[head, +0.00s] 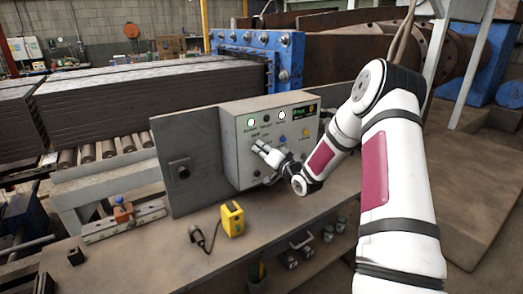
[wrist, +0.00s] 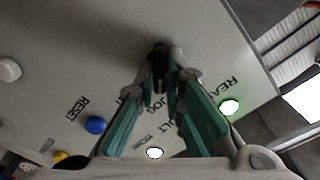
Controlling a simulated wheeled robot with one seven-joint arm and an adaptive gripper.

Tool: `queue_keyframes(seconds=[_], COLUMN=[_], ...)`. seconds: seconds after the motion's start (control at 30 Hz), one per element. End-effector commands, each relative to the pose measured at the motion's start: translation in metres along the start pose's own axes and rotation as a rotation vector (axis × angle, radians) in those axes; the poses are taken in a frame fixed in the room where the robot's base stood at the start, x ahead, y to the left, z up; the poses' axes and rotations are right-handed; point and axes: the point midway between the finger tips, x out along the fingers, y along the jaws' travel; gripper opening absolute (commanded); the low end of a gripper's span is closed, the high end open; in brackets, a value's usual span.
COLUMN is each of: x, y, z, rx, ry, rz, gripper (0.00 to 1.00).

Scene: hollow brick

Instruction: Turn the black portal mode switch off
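The grey control box (head: 235,150) stands on the bench, its sloped panel (wrist: 75,60) filling much of the wrist view. A small black switch (wrist: 160,52) shows at the fingertips in the wrist view. My gripper (wrist: 166,72) has its two teal-padded fingers angled close together at the switch. The tips partly cover it, and I cannot tell whether they press on it. In the head view my gripper (head: 262,152) is at the panel's lower left part and hides the switch. The switch's position and most of its label cannot be read.
The panel also has a lit green lamp (head: 251,121), a white lamp (head: 281,115), a blue button (head: 283,139), a yellow button (head: 306,132) and a small display (head: 304,112).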

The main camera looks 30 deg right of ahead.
Motion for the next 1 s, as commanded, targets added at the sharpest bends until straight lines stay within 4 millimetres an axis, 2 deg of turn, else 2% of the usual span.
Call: queue_keyframes(seconds=[0.43,1.0], x=[-0.0001,-0.0002], y=[-0.0008,-0.0025], z=[0.0006,0.0011], rx=[-0.083,-0.538], ry=[-0.002,-0.001], rz=[0.0,0.0], gripper=[0.0,0.0])
